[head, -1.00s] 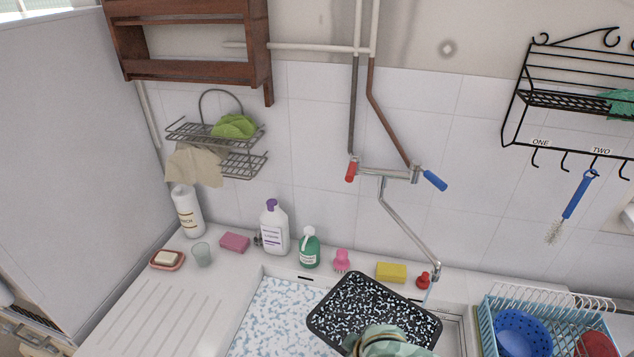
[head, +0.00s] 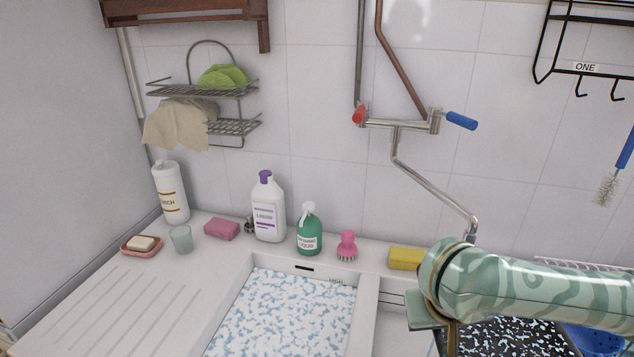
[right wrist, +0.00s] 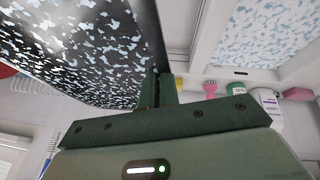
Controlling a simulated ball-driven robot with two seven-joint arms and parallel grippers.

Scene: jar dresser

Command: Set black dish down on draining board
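The black dish (head: 515,340) is a dark rectangular tray flecked with white and pale-blue foam. It shows at the bottom right of the head view, partly hidden under my right arm, and fills the upper left of the right wrist view (right wrist: 85,45). My right gripper (right wrist: 157,88) is shut on the dish's rim. In the head view this gripper (head: 430,315) is partly seen at the dish's left edge. The draining board (head: 95,310) is the white ribbed surface at the lower left, and its visible part is bare. My left gripper is not in view.
The foam-filled sink (head: 285,315) lies between the draining board and the dish. Along the back ledge stand a soap dish (head: 141,248), glass (head: 181,240), pink sponge (head: 221,229), white bottle (head: 268,210), green bottle (head: 309,235), pink brush (head: 347,246) and yellow sponge (head: 406,259).

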